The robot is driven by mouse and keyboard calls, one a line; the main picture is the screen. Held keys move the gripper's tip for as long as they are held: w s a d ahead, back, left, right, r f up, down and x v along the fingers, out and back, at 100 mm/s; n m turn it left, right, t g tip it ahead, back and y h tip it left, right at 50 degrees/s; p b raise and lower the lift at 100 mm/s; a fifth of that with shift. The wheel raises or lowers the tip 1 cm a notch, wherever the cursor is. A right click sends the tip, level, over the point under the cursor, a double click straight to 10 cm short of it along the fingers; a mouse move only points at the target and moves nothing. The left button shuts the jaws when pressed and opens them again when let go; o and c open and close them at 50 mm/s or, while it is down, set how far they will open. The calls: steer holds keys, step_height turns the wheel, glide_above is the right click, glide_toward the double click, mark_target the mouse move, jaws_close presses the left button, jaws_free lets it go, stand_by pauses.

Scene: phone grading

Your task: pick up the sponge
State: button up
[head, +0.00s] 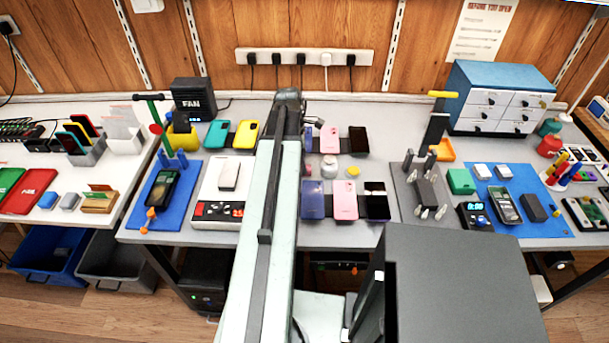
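I cannot surely pick out a sponge. A small yellow piece (353,171) lies on the grey table just right of my arm, between two rows of phones, beside a small whitish jar (329,167). It is too small to tell whether it is the sponge. My arm reaches up the middle of the head view to the back of the table, and its far end is a dark joint near the power strip. My gripper's fingers do not show; the arm hides that area and part of the table beneath it.
Phones (344,200) lie right of my arm. A white scale (217,205) and a blue mat (166,214) are left. A stand (425,192), a blue drawer cabinet (498,100) and another blue mat (540,210) are right. Bare table shows at the front (340,236).

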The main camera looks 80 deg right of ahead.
steer(key=f, duration=0.1)
steer(key=f+b, duration=0.2)
steer(key=shift+s+f, duration=0.25)
steer(key=shift+s, duration=0.05)
steer(key=shift+r, duration=0.15)
steer(key=shift+c, duration=0.4)
jaws_close()
step_height(320, 180, up, 10)
steer(key=p, duration=1)
